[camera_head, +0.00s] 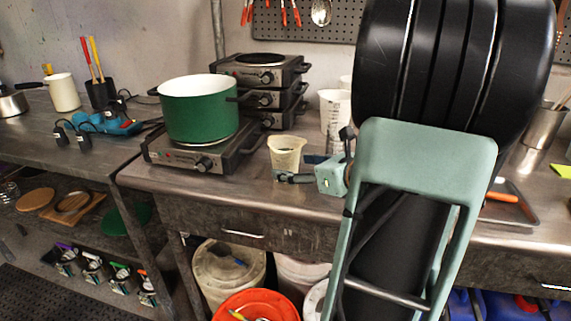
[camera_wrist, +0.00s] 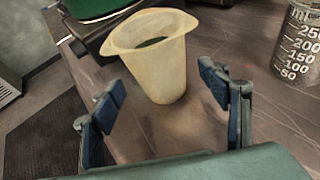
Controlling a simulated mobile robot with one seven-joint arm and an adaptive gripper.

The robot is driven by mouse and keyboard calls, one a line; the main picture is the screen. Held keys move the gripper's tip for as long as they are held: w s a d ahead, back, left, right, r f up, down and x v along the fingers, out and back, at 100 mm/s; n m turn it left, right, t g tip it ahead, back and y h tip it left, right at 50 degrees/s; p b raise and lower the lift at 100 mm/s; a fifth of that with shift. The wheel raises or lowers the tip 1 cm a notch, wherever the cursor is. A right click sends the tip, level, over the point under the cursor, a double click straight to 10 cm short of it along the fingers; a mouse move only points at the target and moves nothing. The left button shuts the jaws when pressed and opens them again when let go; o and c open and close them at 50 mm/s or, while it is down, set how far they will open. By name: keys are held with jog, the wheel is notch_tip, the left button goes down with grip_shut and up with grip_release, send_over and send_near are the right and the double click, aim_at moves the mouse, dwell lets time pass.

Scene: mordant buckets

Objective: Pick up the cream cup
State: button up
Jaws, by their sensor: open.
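The cream cup (camera_head: 286,157) stands upright on the metal counter, to the right of the green pot in the head view. It has a pouring lip and something dark inside. In the wrist view the cream cup (camera_wrist: 157,62) stands just ahead of my gripper (camera_wrist: 158,108). The gripper's two blue-padded fingers are open, one to the left of the cup and one to the right, with visible gaps. The gripper (camera_head: 296,170) also shows at the cup's lower right in the head view, where my arm hides part of the counter.
A green pot (camera_head: 200,108) sits on a hot plate (camera_head: 190,152) to the left. A graduated beaker (camera_wrist: 299,45) stands to the right of the cup. Stacked hot plates (camera_head: 268,88) are behind.

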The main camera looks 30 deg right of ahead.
aim_at(285, 163)
jog(key=x, duration=0.4)
jog(key=shift+w+r+b, duration=0.15)
jog(key=shift+b, duration=0.25)
jog(key=shift+c, duration=0.5)
jog(key=c, duration=1.3)
jog(key=shift+c, duration=0.4)
jog(key=shift+r, duration=0.15)
